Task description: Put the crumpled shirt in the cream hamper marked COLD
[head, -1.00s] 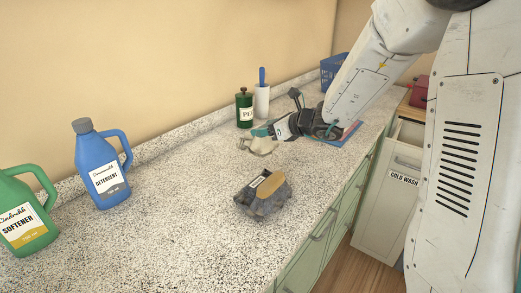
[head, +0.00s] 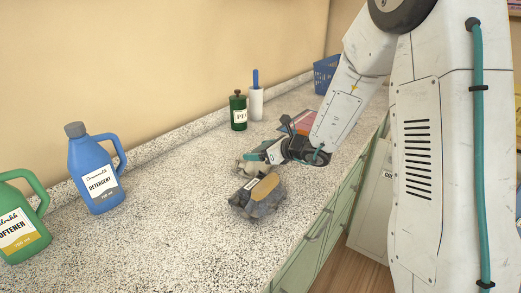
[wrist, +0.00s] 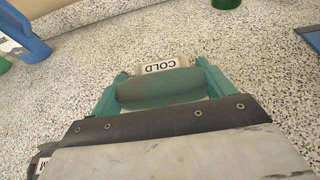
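The crumpled shirt (head: 246,167), a small pale grey-beige lump, is at my gripper (head: 258,158) in the head view, just behind a darker bundle. In the wrist view my gripper (wrist: 160,84) has a teal finger on each side of the grey-green shirt (wrist: 160,92). The fingers appear closed on it, and a COLD label shows at its far side. I cannot tell whether it clears the counter. The cream hamper (head: 372,215) stands on the floor right of the counter, mostly hidden by my arm. Only the start of its label shows.
A dark grey bundle with a tan top (head: 258,196) lies close in front of the shirt. A blue detergent jug (head: 95,175) and green softener jug (head: 22,220) stand left. A green pump bottle (head: 238,112), white roll (head: 256,104) and blue basket (head: 326,74) stand behind.

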